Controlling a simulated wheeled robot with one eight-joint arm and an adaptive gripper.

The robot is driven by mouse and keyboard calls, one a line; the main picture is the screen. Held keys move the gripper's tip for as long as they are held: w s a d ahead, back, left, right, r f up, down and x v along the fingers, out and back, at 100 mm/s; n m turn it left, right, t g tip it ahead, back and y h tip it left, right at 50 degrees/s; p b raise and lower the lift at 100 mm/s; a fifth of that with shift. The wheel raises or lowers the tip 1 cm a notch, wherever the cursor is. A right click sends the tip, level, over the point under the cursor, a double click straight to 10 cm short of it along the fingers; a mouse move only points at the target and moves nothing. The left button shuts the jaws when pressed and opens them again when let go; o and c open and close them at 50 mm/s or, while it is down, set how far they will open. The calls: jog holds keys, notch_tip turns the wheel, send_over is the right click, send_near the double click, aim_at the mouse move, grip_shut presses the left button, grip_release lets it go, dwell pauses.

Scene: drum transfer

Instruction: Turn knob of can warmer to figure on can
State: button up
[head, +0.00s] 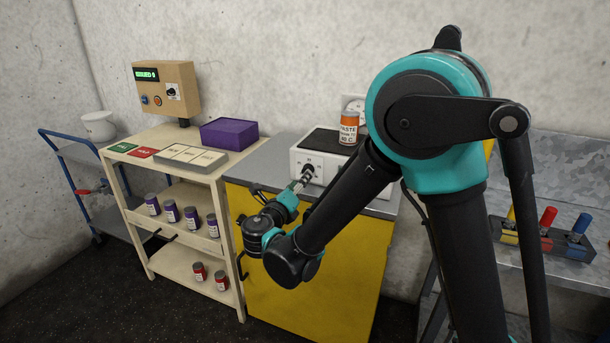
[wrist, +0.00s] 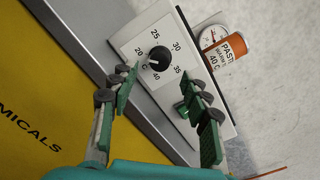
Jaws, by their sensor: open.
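The can warmer (head: 318,158) is a white box with a dark top on the yellow cabinet. Its black knob (wrist: 159,60) shows in the wrist view inside a ring of figures from 20 to 40. The knob's pointer setting is too small to read surely. An orange and white can (head: 348,128) stands upright on the warmer; its label shows "40 C" in the wrist view (wrist: 230,47). My gripper (head: 303,179) is at the warmer's front. In the wrist view my gripper (wrist: 163,88) is open, its green-padded fingers apart on either side below the knob.
A white round gauge (wrist: 211,37) is behind the can.

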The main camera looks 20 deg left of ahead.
jog(key=shift+w+d, duration=0.1)
jog(key=shift+w, duration=2.6)
jog(key=shift+c, duration=0.4)
grip_shut()
